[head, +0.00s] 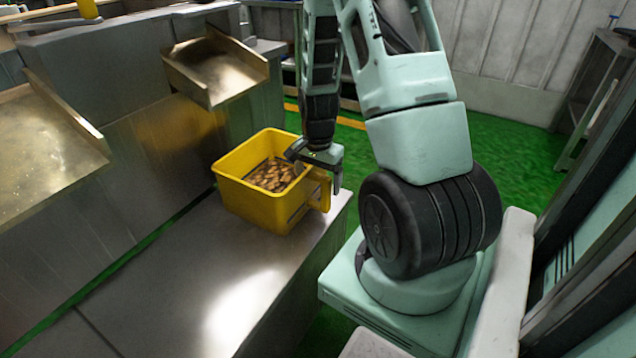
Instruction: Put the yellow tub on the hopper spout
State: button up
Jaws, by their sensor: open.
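The yellow tub (240,201) stands upright on the metal bench, near its right edge. It holds many small brown pieces and has a yellow handle on its right side. My gripper (316,176) is open at the tub's right rim, by the handle. One finger is on the tub side and the other on the outer side. I cannot tell whether either finger touches the tub. Two sloping metal spouts with raised sides show: one (216,72) behind the tub to the upper left, another (45,150) at the left edge. I cannot tell which is the hopper spout.
The metal bench (190,280) is bare in front of the tub. A grey metal machine wall (160,150) rises behind it, below the spouts. Green floor (510,160) lies beyond the bench to the right. A dark rack stands at the far right.

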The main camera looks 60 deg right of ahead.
notch_tip(320, 180, up, 10)
jog(key=p, duration=0.2)
jog(key=shift+r+p, duration=0.2)
jog(key=shift+p, duration=0.15)
jog(key=w+a+r+n, duration=0.15)
jog(key=a+n, duration=0.25)
jog(key=a, duration=0.4)
jog(key=a+r+n+y, duration=0.1)
jog(key=a+r+n, duration=0.15)
jog(key=a, duration=0.55)
jog(key=w+a+r+n, duration=0.1)
jog(key=a+r+n, duration=0.1)
jog(key=a+n, duration=0.4)
jog(key=s+a+r+n, duration=0.1)
jog(key=s+a+n, duration=0.5)
jog(key=a, duration=0.3)
jog(key=s+a+r+n, duration=0.2)
jog(key=s+a+n, duration=0.4)
jog(key=s+a, duration=0.3)
jog(key=shift+r, duration=0.25)
